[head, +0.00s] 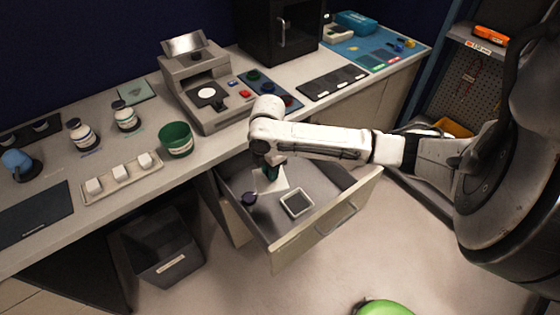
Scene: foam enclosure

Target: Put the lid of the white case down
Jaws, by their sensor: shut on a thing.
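A small square white case (284,207) with a grey inside lies open-topped in the pulled-out drawer (318,234). A flat white panel (277,183), which looks like its lid, shows behind and left of the case. My gripper (271,173) points down over the drawer at this panel and is shut on it. The dark fingers cover part of the panel. I cannot tell whether the panel touches the drawer floor. A small dark round item (250,199) is left of the panel.
The counter above the drawer holds a green bowl (176,140), a grey machine (205,90) and a tray with white blocks (121,175). A dark bin (165,250) stands below left. The drawer's front right floor is bare.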

